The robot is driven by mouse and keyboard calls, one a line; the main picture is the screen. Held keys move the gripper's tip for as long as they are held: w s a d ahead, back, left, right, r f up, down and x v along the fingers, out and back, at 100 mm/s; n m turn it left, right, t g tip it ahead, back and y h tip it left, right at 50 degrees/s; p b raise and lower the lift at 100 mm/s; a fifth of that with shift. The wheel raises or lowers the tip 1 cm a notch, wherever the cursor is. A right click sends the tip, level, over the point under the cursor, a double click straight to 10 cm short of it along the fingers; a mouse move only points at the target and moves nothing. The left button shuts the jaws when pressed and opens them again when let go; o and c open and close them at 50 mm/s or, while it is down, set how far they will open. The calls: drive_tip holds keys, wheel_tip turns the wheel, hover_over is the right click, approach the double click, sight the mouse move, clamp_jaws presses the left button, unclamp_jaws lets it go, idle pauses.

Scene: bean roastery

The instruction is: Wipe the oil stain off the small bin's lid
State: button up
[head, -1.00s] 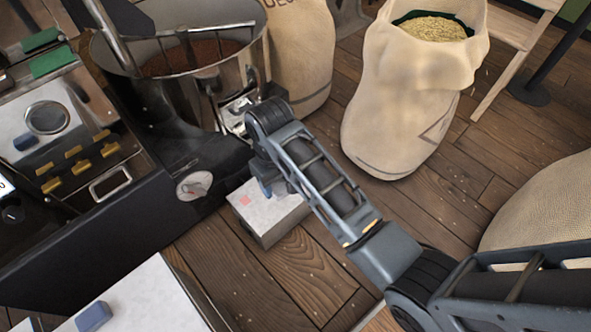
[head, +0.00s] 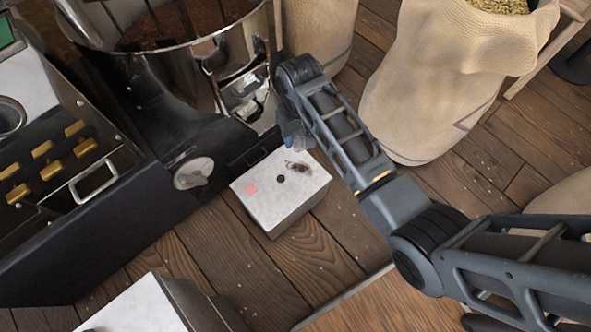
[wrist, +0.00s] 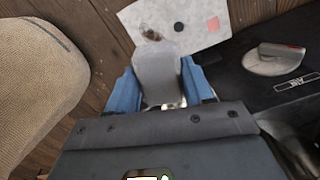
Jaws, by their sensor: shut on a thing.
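The small bin (head: 268,211) stands on the floor with a pale lid. A brown oil stain (head: 298,167) lies near the lid's far edge, beside a dark round knob (head: 281,179). A pink square (head: 251,188) is at the lid's left. In the wrist view the stain (wrist: 151,34) lies just beyond the held thing. My gripper (wrist: 160,72) has blue fingers shut on a pale grey, flat cloth-like piece (wrist: 157,78). In the head view my gripper (head: 294,138) is at the lid's far edge, partly hidden by my arm; I cannot tell whether the piece touches the lid.
A black roaster machine (head: 100,220) with a dial and a steel drum (head: 190,55) stands left and behind the bin. A large sack (head: 440,90) stands at the right. Another pale-topped box (head: 145,308) is at the lower left. Wooden floor in front is clear.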

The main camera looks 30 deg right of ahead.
drive_tip(key=m+b, duration=0.1)
drive_tip(key=b, duration=1.2)
approach(296, 178)
wheel_tip(296, 178, down, 5)
drive_tip(key=b, duration=0.6)
drive_tip(key=shift+a+r, duration=0.1)
drive_tip(key=shift+a, duration=0.05)
drive_tip(key=shift+f+b, duration=0.75)
drive_tip(key=shift+f, duration=0.25)
